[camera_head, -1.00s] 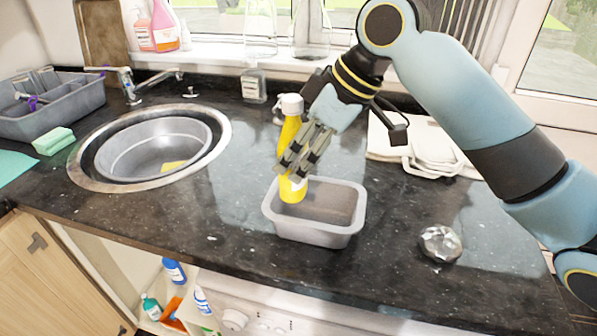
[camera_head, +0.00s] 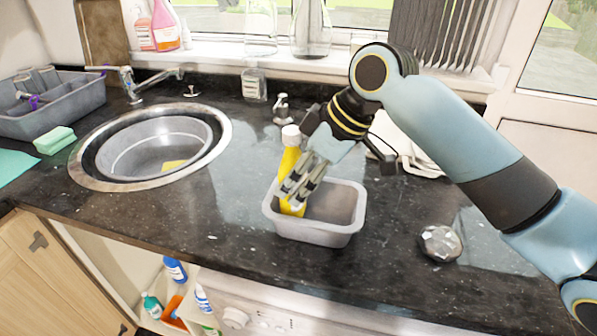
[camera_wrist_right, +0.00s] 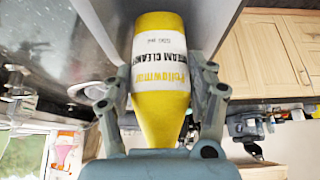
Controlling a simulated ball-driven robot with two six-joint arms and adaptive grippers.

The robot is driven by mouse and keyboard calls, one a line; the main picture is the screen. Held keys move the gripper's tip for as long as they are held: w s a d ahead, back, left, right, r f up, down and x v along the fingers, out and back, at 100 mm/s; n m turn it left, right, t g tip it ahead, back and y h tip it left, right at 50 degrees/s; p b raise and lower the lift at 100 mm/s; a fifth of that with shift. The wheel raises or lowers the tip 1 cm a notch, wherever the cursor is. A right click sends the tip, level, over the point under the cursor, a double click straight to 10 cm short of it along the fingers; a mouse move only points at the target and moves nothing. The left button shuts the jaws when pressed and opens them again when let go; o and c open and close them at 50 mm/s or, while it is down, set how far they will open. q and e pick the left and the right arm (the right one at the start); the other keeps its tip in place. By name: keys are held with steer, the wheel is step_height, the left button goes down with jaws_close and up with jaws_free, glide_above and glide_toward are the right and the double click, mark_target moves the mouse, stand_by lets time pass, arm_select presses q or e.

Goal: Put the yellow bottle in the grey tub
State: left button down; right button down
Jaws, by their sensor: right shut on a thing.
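The yellow bottle (camera_head: 289,160) has a white cap and leans slightly in the head view, its lower end inside the grey tub (camera_head: 345,233) at the tub's left side. My right gripper (camera_head: 291,197) is shut on the bottle. The right wrist view shows the yellow bottle (camera_wrist_right: 161,95) with a white label between the two fingers (camera_wrist_right: 162,98). Whether the bottle touches the tub's floor is hidden by the fingers and the tub wall. My left gripper is not in view.
A round sink (camera_head: 90,178) lies at the left, with a grey crate (camera_head: 60,122) and a green sponge (camera_head: 55,140) beyond it. A faceted glass piece (camera_head: 440,243) sits right of the tub. A small tap-like item (camera_head: 281,108) stands behind the bottle. The counter left of the tub is clear.

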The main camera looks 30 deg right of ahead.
steer(key=shift+f, duration=0.1)
steer(key=shift+c, duration=2)
jaws_free()
steer(key=shift+r, duration=0.35)
steer(key=v, duration=1.2)
steer(key=shift+r, duration=0.25)
